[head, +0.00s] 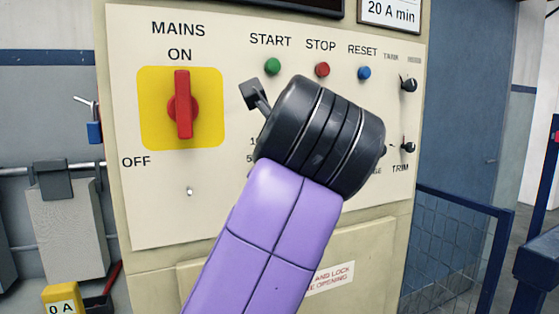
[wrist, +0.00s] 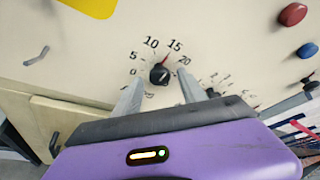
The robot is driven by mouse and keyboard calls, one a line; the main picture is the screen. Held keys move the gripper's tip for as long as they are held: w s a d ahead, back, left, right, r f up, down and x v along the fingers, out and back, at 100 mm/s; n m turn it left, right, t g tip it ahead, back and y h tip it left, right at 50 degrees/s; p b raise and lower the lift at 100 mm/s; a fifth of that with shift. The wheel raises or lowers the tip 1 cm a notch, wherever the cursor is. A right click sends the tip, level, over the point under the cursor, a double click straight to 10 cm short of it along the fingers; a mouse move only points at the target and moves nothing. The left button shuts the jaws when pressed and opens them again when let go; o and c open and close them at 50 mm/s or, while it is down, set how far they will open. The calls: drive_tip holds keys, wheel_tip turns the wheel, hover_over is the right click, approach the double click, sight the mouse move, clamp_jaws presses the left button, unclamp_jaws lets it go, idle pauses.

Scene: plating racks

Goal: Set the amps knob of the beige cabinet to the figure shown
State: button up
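The beige cabinet (head: 200,215) fills the middle of the head view. Its figure sign (head: 393,12) reads "20 A min" at the top right. In the wrist view a black knob (wrist: 159,74) sits on a dial marked 0, 5, 10, 15, 20. Its red mark points up and slightly right, close to 15. My gripper (wrist: 160,78) is open, one finger at each side of this knob; I cannot tell whether they touch it. In the head view my arm hides this dial, except for some figures at its left edge.
The red mains switch (head: 182,104) points up at ON. Green (head: 272,66), red (head: 322,69) and blue (head: 364,73) buttons line the top. A second dial knob (wrist: 212,93) is close right of my fingers. A blue railing (head: 480,215) stands at the right.

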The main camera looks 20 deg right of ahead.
drive_tip(key=v, duration=0.7)
drive_tip(key=shift+s, duration=0.35)
